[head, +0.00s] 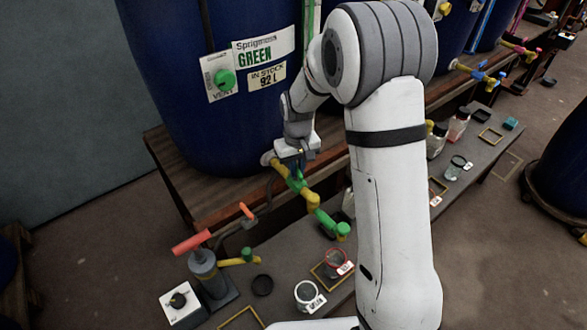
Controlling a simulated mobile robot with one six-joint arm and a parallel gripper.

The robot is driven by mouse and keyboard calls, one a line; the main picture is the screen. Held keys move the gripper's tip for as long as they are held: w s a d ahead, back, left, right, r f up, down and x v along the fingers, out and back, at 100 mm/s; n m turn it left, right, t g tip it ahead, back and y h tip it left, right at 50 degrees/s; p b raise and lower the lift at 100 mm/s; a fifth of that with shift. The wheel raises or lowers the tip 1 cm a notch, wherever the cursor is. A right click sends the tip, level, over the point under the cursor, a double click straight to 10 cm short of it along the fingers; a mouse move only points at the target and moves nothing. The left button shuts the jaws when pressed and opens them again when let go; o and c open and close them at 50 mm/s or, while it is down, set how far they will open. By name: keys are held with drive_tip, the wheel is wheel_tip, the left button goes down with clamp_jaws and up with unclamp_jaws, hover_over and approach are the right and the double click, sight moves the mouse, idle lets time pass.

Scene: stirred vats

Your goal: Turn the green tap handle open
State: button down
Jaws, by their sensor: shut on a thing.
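The green tap (311,198) sticks out from the lower front of the blue vat labelled GREEN (185,95). Its body is yellow with green sections, and its green spout end (343,230) points down toward the lower bench. My gripper (293,166) is at the tap's vat end, over the handle, and is shut on the green tap handle (299,176). Only a small part of the handle shows; my gripper hides the rest, so its angle is hard to tell.
The lower bench holds a grey pump with a red handle (192,243), a white box with a black knob (181,301), a white ring-shaped item (308,293) and a yellow square frame (328,281). Jars (437,139) stand farther right. More vats with taps stand at the upper right.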

drive_tip(key=shift+w+n, duration=0.1)
drive_tip(key=shift+n, duration=1.2)
drive_tip(key=shift+a+r+n, duration=0.1)
drive_tip(key=shift+n, duration=0.3)
drive_tip(key=c, duration=1.4)
unclamp_jaws()
drive_tip(key=shift+c, duration=0.2)
wheel_tip(320, 180, up, 7)
drive_tip(key=shift+f, duration=0.1)
drive_tip(key=shift+r, duration=0.4)
